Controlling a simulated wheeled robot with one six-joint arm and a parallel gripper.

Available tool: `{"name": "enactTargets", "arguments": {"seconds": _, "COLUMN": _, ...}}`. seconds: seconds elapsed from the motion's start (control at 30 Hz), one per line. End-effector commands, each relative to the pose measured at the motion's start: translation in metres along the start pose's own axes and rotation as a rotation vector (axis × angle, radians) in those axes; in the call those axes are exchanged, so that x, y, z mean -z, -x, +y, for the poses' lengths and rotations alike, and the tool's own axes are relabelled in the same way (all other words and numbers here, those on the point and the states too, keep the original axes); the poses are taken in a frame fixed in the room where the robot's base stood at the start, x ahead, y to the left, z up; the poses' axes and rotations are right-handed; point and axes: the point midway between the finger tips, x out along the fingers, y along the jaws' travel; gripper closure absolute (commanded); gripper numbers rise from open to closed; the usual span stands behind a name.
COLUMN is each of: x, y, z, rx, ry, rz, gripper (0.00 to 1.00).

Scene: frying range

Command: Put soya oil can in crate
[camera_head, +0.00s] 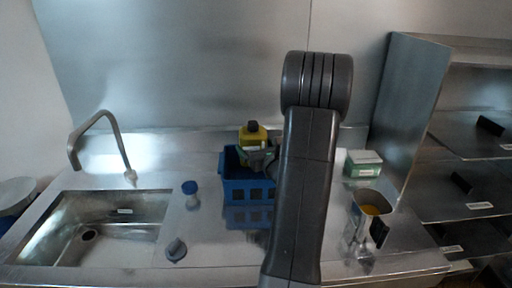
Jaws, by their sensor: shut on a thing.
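A yellow can with a dark cap (253,136), which I take to be the soya oil can, is upright at the back of the blue crate (235,187). My gripper (262,156) is at the can, over the crate, and is shut on it. My arm hides the fingertips in part and the right side of the crate. The can's lower part is hidden, so I cannot tell whether it touches the crate's floor.
A sink (95,235) with a tap (100,125) lies left. A blue-topped item (190,190) and a grey item (176,249) stand between sink and crate. Right of my arm are a green-white box (362,163), a metal container (366,228) and shelves (455,190).

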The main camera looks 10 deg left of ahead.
Motion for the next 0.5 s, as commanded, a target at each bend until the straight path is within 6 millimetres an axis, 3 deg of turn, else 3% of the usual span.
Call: {"name": "enactTargets", "arguments": {"seconds": 0.5, "x": 0.0074, "y": -0.0001, "z": 0.0001, "rx": 0.0, "ry": 0.001, "rz": -0.001, "gripper": 0.39}}
